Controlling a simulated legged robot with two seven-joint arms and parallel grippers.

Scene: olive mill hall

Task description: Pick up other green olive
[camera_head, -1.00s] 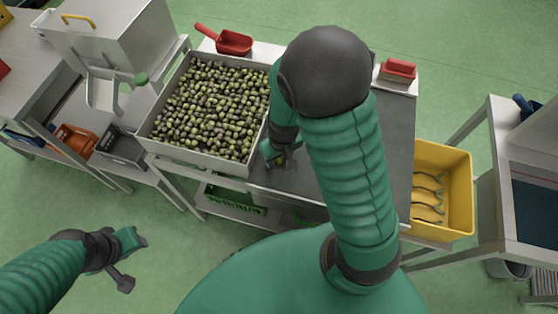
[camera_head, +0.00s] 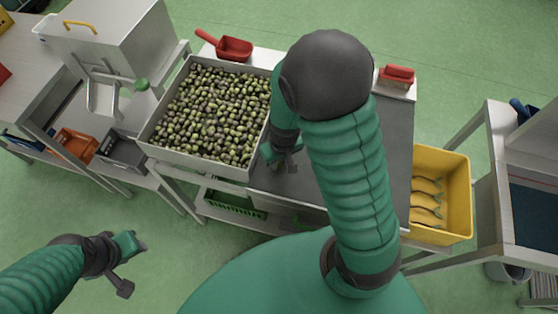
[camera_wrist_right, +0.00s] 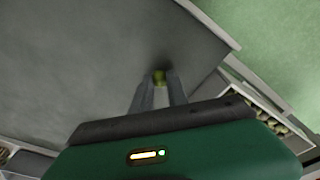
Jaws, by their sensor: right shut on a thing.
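My right gripper (camera_head: 280,167) is low over the grey worktop (camera_head: 397,150), just right of the olive tray's near corner. In the right wrist view its two fingers (camera_wrist_right: 160,84) are shut on a small green olive (camera_wrist_right: 159,76), which shows between the fingertips. The olive seems at or just above the grey surface; I cannot tell which. In the head view the olive is too small to make out clearly. My left gripper (camera_head: 133,263) hangs over the floor at the lower left, apart from everything; its jaw opening is unclear.
A metal tray (camera_head: 190,161) full of green and dark olives stands left of my right arm. Red scoops (camera_head: 235,48) (camera_head: 397,75) lie on the far strip. A yellow crate (camera_head: 459,200) is at the right. A green crate (camera_head: 235,203) sits below the worktop.

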